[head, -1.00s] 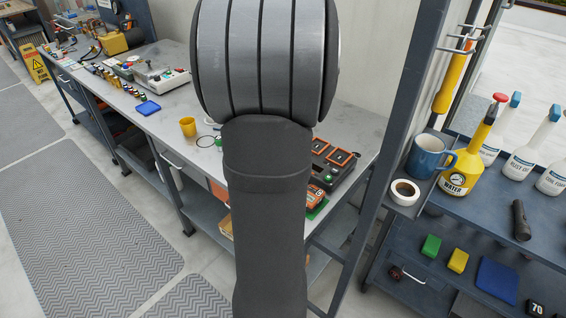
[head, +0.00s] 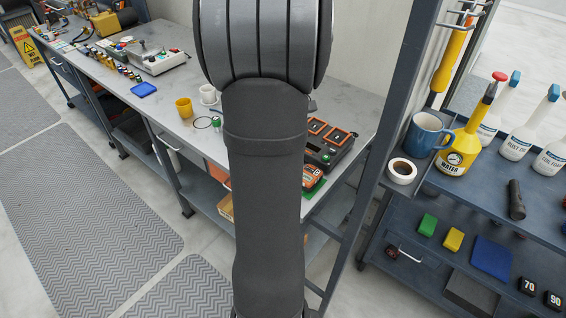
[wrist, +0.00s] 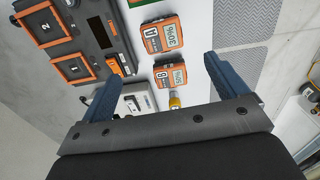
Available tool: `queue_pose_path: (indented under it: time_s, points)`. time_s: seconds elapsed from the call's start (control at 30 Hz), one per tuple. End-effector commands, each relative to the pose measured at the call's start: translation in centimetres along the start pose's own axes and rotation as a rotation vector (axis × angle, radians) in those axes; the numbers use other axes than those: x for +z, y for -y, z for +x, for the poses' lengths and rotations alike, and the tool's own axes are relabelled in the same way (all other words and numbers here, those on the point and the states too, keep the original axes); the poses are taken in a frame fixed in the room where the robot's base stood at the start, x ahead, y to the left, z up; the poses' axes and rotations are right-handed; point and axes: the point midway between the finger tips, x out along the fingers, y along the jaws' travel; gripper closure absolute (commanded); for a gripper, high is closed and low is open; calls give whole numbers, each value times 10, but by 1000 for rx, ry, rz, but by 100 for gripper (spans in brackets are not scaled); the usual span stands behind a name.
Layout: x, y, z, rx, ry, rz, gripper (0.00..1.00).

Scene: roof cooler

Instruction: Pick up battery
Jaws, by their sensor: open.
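Two orange-and-grey batteries lie side by side in the wrist view: battery A (wrist: 162,34), its display seeming to read 30%, and battery B (wrist: 170,74), with a less legible display. An orange battery (head: 310,177) also shows in the head view at the bench's near end, partly hidden by my arm. My gripper (wrist: 162,70) is open, with blue fingers spread wide on either side of battery B in the picture. Nothing is between the fingers in grasp. The head view does not show my gripper.
A dark charger (wrist: 105,32) with orange-framed bays lies left of the batteries. A white device (wrist: 131,100) is partly behind the left finger.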

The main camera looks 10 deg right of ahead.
Motion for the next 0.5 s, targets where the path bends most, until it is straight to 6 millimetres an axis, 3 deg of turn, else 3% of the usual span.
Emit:
queue_pose_path:
  time_s: [0.1,0.3,0.5]
  points:
    - [0,1,29,-5,3,0,9]
    - [0,1,66,-3,2,0,9]
    - [0,0,80,0,0,0,9]
